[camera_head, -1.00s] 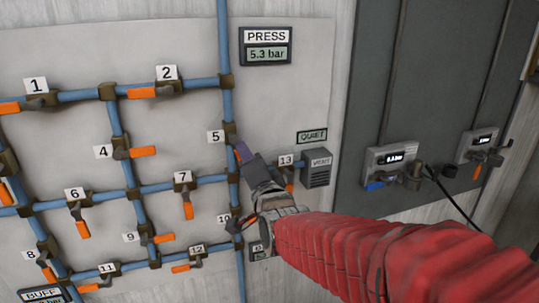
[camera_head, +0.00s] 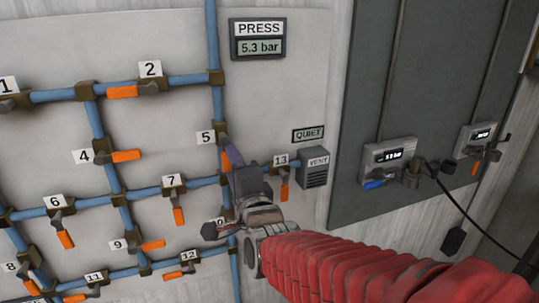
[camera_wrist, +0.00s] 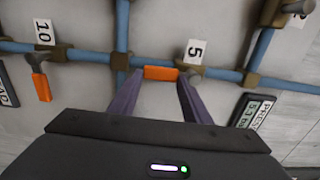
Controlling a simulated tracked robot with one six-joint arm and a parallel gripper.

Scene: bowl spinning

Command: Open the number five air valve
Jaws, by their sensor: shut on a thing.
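The number 5 valve, by its white label (camera_head: 205,138), sits on the vertical blue pipe. In the wrist view its label (camera_wrist: 195,51) stands just above the valve's orange handle (camera_wrist: 160,73). The handle lies along the pipe, between my two purple fingertips. My gripper (camera_head: 231,154) is shut on this handle; the wrist view also shows the gripper (camera_wrist: 161,74).
The PRESS display (camera_head: 258,47) reads 5.3 bar. Valve 10's handle (camera_wrist: 42,88) is left in the wrist view. Several other valves fill the panel's left side.

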